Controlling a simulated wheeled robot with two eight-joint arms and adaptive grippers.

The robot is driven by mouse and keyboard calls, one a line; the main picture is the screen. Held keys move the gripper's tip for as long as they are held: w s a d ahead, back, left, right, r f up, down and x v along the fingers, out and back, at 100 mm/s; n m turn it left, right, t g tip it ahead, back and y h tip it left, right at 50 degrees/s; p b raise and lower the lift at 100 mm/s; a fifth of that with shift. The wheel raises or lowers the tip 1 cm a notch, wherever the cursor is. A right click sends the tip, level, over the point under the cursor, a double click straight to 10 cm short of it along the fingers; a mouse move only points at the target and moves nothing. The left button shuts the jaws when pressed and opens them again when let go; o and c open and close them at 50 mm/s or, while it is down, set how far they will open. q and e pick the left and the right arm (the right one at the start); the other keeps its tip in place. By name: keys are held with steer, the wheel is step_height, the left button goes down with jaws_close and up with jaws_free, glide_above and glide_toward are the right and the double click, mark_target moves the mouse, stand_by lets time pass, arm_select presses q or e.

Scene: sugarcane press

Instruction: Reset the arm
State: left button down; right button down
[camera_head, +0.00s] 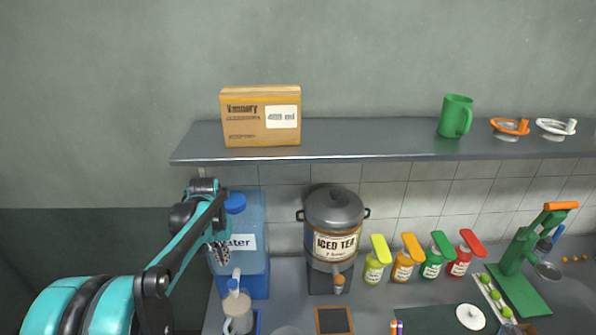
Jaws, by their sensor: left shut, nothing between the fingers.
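My left arm comes in from the lower left, bent at a joint near the shelf's left end. My left gripper (219,252) points down in front of the blue water dispenser (256,262), over its left part. The gripper is shut and holds nothing. I cannot tell whether it touches the dispenser. My right gripper is out of view.
A grey shelf (380,147) holds a cardboard box (250,134) and a green mug (455,116). Below stand an iced tea pot (334,215), several coloured bottles (403,266) and a green press (517,262).

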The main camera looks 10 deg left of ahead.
arm_select(q)
steer(key=s+d+f+m+t+b, duration=0.2)
steer(key=s+d+f+t+b, duration=0.4)
steer(key=s+d+f+b, duration=0.8)
steer(key=s+f+b, duration=0.3)
steer(key=s+b, duration=0.1)
steer(key=b, duration=0.2)
steer(key=shift+s+d+f+m, duration=0.2)
steer(key=shift+d+f+m, duration=0.05)
steer(key=shift+f+m, duration=0.05)
